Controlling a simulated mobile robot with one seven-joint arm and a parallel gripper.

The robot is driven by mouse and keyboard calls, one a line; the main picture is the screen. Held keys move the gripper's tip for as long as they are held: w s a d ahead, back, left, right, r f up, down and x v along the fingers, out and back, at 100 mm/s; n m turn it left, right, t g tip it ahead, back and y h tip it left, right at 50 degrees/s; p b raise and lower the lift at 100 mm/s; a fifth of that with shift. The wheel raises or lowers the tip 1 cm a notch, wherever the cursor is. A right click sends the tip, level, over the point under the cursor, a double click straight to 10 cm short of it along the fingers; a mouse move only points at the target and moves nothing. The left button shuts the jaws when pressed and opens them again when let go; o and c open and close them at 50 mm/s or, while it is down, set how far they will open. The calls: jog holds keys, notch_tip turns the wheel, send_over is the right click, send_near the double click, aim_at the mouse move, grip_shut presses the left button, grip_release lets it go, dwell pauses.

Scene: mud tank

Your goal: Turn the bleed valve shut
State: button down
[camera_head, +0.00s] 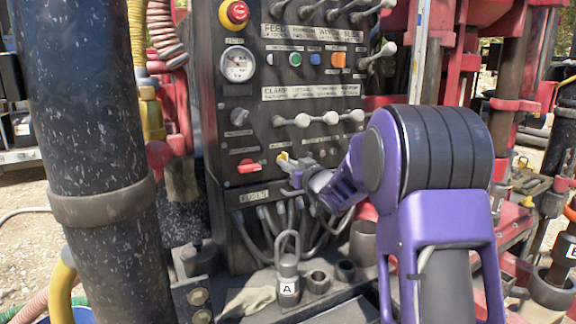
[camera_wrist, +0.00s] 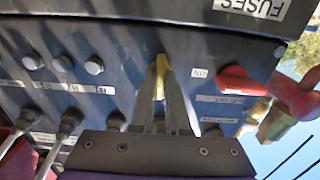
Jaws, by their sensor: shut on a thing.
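A small yellow valve handle (camera_head: 282,156), which I take to be the bleed valve, sits low on the dark control panel (camera_head: 262,130). My gripper (camera_head: 290,165) reaches it from the right in the head view. In the wrist view, turned upside down, the fingers of my gripper (camera_wrist: 163,85) are shut on the yellow handle (camera_wrist: 160,63), and the handle's tip shows between them. The fingers hide much of the handle, and its base is hard to make out.
A red handle (camera_head: 248,166) is left of the valve; it also shows in the wrist view (camera_wrist: 241,82). A row of white-knobbed levers (camera_head: 318,119) is above. A thick black pipe (camera_head: 88,130) stands left.

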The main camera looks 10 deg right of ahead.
dwell(0.4)
jog(key=c, duration=0.9)
grip_release()
jog(key=shift+s, duration=0.1)
jog(key=v, duration=1.7)
jog(key=shift+p, duration=0.35)
jog(key=shift+s+d, duration=0.1)
